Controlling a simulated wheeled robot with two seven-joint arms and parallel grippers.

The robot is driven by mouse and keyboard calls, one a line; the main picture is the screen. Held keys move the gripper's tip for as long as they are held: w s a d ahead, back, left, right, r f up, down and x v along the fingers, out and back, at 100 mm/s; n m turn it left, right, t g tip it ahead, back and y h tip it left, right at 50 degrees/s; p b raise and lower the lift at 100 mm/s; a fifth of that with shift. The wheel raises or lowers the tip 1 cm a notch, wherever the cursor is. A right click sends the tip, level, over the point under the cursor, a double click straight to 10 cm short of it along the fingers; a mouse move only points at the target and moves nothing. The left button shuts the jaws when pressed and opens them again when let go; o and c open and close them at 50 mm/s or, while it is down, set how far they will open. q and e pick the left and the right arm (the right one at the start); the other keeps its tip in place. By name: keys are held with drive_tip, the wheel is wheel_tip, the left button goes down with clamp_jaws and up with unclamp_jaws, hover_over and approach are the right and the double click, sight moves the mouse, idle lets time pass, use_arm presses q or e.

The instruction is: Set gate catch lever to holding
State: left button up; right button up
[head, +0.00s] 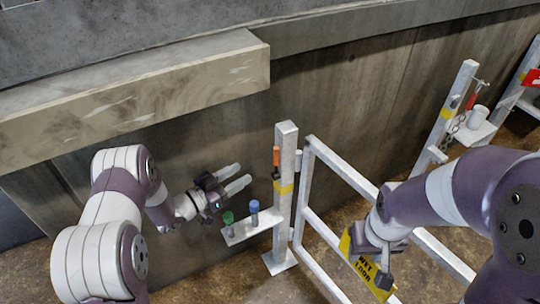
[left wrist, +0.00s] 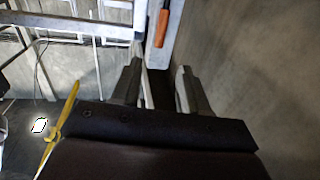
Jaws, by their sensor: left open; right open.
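A white gate post (head: 284,215) stands at the centre of the head view. An orange lever handle (head: 276,156), which looks like the catch lever, is upright near its top, above a yellow band. It also shows at the top of the left wrist view (left wrist: 161,26). My left gripper (head: 240,177) is open and empty, left of the post and a little below the handle, fingers pointing toward the post and apart from it. In the left wrist view its fingers (left wrist: 158,88) are spread below the handle. My right gripper (head: 385,268) is open at the lower right, in front of the gate.
A white gate frame (head: 340,228) extends right from the post. A small shelf (head: 252,229) below my left gripper holds a green cylinder (head: 228,222) and a blue one (head: 254,211). A concrete ledge (head: 140,105) juts out above. A yellow sign (head: 362,270) is beside my right gripper.

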sight(276, 162)
use_arm(q)
drive_tip(key=b+x, duration=0.1)
drive_tip(key=x, duration=1.1)
drive_tip(key=shift+a, duration=0.1)
clamp_jaws()
